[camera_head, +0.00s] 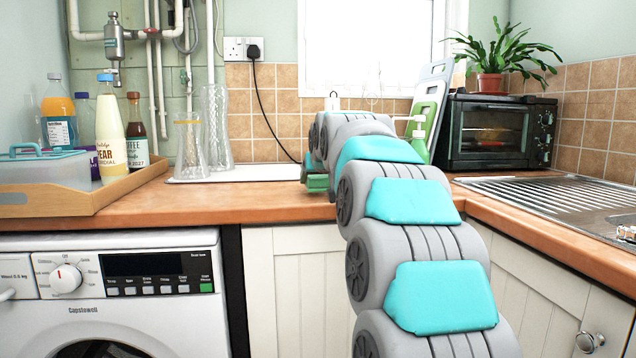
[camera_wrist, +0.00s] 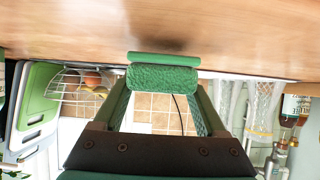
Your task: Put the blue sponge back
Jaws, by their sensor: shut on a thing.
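My gripper (camera_wrist: 162,88) is shut on a sponge-like block (camera_wrist: 162,76), which looks green rather than blue in both views. In the wrist view the block lies across the fingertips, with a smoother, lighter green strip (camera_wrist: 164,59) along one edge. My arm hides part of the gripper there. A dark shadow lies on the wood close to the block in the wrist view. I cannot tell whether they touch.
A white tray (camera_head: 255,174) with glass vessels (camera_head: 215,130) stands left of my gripper. Farther left is a wooden tray (camera_head: 90,205) with bottles. Cutting boards (camera_head: 430,105), a toaster oven (camera_head: 495,130) and a sink drainer (camera_head: 545,190) are on the right.

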